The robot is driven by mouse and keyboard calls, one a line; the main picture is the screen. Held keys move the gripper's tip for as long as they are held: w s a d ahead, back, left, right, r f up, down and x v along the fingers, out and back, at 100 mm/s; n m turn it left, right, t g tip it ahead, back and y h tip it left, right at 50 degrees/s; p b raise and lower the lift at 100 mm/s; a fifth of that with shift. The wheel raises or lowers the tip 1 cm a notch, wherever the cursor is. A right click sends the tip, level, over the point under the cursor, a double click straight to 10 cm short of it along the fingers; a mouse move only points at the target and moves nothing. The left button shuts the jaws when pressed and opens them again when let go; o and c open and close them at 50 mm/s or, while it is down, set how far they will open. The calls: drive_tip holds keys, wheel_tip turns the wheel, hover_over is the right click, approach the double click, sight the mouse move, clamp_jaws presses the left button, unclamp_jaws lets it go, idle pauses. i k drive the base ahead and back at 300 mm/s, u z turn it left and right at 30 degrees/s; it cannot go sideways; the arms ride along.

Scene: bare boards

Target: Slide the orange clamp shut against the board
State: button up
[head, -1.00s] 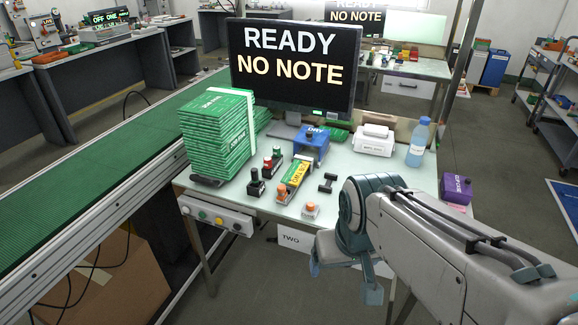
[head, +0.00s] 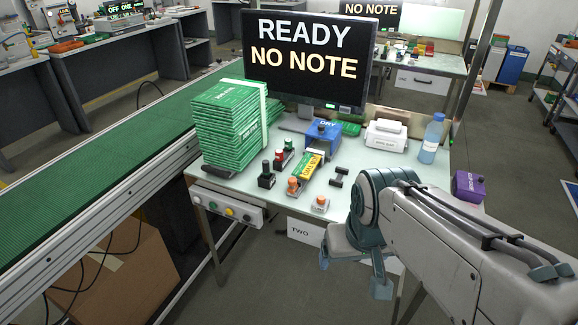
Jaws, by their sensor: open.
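The orange clamp appears to be the orange-topped piece (head: 294,187) at the near end of a narrow fixture (head: 307,168) with a yellow label on the pale bench. A strip of green shows along the fixture; I cannot tell whether it is the board or how far the clamp is from it. A second small orange-topped piece (head: 320,204) stands at the bench's front edge. My gripper (head: 352,275) points down in front of the bench, below and right of the clamp, apart from it. Its two fingers are spread and nothing shows between them.
A tall stack of green boards (head: 228,125) stands at the bench's left. Small black, red and green-topped pieces (head: 267,175), a blue box (head: 322,140), a dark dumbbell-shaped piece (head: 339,177) and a bottle (head: 432,139) share the bench. A green conveyor (head: 110,145) runs along the left.

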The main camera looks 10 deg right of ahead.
sight(294, 183)
drive_tip(key=z, duration=0.15)
drive_tip(key=k, duration=0.35)
drive_tip(key=u, duration=0.85)
drive_tip(key=i, duration=1.35)
drive_tip(key=z, duration=0.55)
